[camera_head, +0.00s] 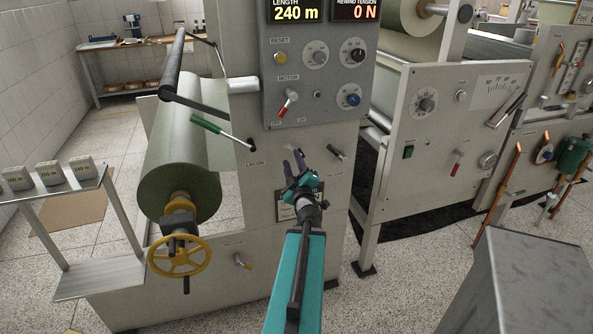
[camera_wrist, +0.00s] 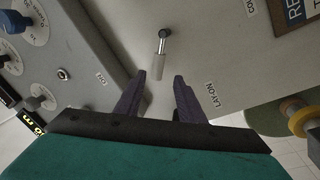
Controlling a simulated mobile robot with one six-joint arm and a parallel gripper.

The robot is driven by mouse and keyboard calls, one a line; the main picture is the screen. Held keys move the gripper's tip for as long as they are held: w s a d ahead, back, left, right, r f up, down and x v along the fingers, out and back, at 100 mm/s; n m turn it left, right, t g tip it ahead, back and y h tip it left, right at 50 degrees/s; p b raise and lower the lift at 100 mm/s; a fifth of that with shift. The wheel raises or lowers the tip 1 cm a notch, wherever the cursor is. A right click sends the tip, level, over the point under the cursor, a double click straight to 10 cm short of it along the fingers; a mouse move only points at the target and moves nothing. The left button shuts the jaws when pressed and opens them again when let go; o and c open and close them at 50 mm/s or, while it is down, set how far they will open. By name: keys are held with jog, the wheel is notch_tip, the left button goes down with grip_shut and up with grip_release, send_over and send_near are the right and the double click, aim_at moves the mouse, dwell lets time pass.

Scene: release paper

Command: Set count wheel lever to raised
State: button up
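A short lever with a dark base and pale grey grip (camera_wrist: 161,62) stands out from the machine's front panel in the wrist view. A partly cut-off label starting "CO" is on the panel near it. What looks like the same lever (camera_head: 336,153) is right of my gripper in the head view. My gripper (camera_head: 294,151) is open and empty in front of the panel. In the wrist view my gripper (camera_wrist: 162,77) has its two dark fingers apart, with the lever beyond and between their tips. They appear not to touch it.
A green-handled lever (camera_head: 220,131) is left of my gripper, near the "LAY-ON" label. A control box (camera_head: 318,107) with knobs and a red switch is above. A large roll (camera_head: 182,150) and yellow handwheel (camera_head: 179,256) are at left. A grey metal block (camera_head: 530,285) is at lower right.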

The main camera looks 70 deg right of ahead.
jog(key=shift+s+a+r+p, duration=0.15)
jog(key=shift+s+a+p, duration=0.25)
jog(key=shift+p, duration=1.05)
jog(key=shift+p+v, duration=2.75)
jog(key=shift+p, duration=2)
